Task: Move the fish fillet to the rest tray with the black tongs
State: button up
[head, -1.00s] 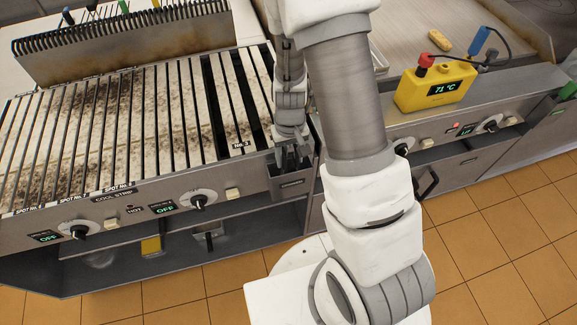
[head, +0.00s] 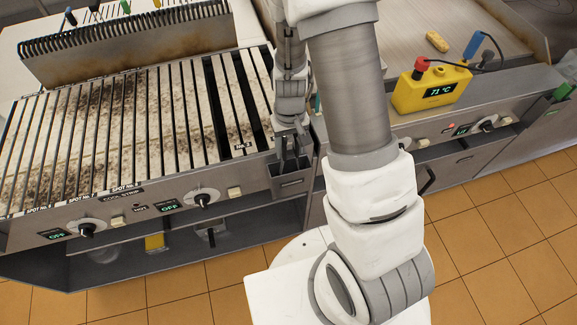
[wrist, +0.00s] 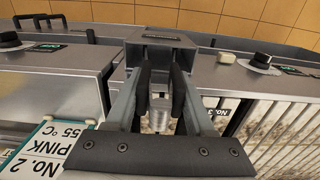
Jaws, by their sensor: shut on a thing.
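My gripper (head: 290,150) is low at the grill's front edge, over a small grey metal holder (head: 290,187). In the wrist view, my gripper (wrist: 160,90) is shut on two dark upright prongs (wrist: 178,88), seemingly the black tongs. Their lower ends are at the holder, which also shows in the wrist view (wrist: 160,40). A small tan piece (head: 437,41), possibly the fish fillet, lies on the flat plate at the right. I cannot make out the rest tray; my arm hides part of the middle.
The slatted grill (head: 130,120) fills the left, with knobs along its front. A yellow thermometer box (head: 432,90) reading 71 °C stands on the right ledge, with a cable to a blue-handled probe (head: 473,44). A "No. 2 PINK 55 °C" card (wrist: 45,145) is near the gripper.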

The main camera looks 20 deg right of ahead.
grip_shut()
notch_tip(320, 180, up, 8)
jog(key=p, duration=0.6)
jog(key=shift+r, duration=2.55)
